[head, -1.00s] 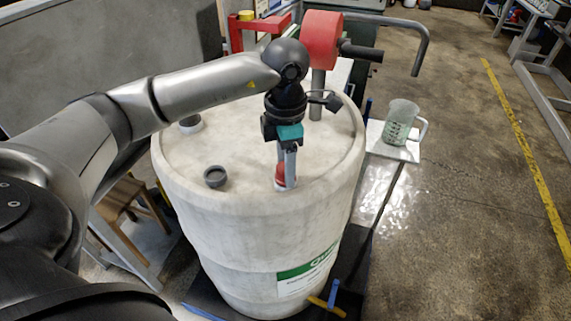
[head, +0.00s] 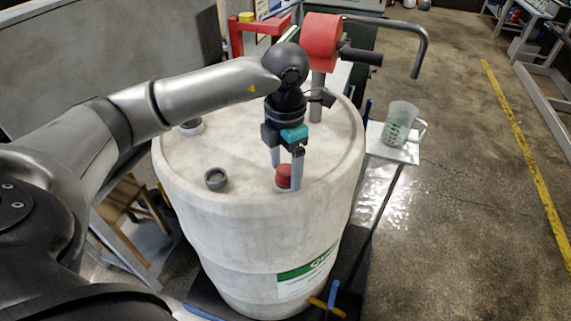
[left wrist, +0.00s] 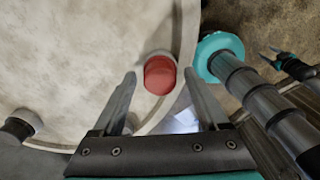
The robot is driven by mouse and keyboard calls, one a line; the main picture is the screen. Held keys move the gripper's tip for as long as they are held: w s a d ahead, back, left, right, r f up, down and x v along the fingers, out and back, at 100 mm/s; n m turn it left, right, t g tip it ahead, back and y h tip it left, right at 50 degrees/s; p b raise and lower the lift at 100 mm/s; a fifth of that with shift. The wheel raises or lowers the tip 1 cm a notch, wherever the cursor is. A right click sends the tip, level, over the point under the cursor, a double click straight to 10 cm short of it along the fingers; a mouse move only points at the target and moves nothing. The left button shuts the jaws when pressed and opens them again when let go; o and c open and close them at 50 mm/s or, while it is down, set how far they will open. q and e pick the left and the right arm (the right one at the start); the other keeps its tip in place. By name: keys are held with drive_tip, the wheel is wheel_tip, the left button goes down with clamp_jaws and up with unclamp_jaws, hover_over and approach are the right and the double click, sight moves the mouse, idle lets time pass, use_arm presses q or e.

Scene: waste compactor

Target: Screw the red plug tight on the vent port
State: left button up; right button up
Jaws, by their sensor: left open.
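The red plug (head: 284,176) sits on top of the white drum (head: 230,240), near the front right of its lid. The vent port under the plug is mostly hidden. My left gripper (head: 286,172) points down over the plug and is open, with a finger on either side of it in the head view. In the left wrist view the red plug (left wrist: 159,73) shows between and just beyond the two spread fingertips (left wrist: 158,76), with a gap on each side. My right gripper is not in view.
A grey cap (head: 215,179) stands on the lid left of the plug. A measuring jug (head: 400,125) stands on a white surface at right. Floor is open further right.

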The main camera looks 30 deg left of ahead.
use_arm(q)
drive_tip(key=n, duration=0.3)
drive_tip(key=shift+p, duration=0.35)
drive_tip(key=n+p, duration=0.1)
drive_tip(key=n, duration=0.3)
drive_tip(key=shift+n, duration=0.3)
drive_tip(key=n+p, duration=0.1)
drive_tip(key=n, duration=0.3)
drive_tip(key=n+p, duration=0.1)
drive_tip(key=n, duration=0.2)
drive_tip(key=shift+r+n+p, duration=0.1)
drive_tip(key=shift+n+p, duration=0.3)
drive_tip(key=shift+n, duration=0.8)
clamp_jaws()
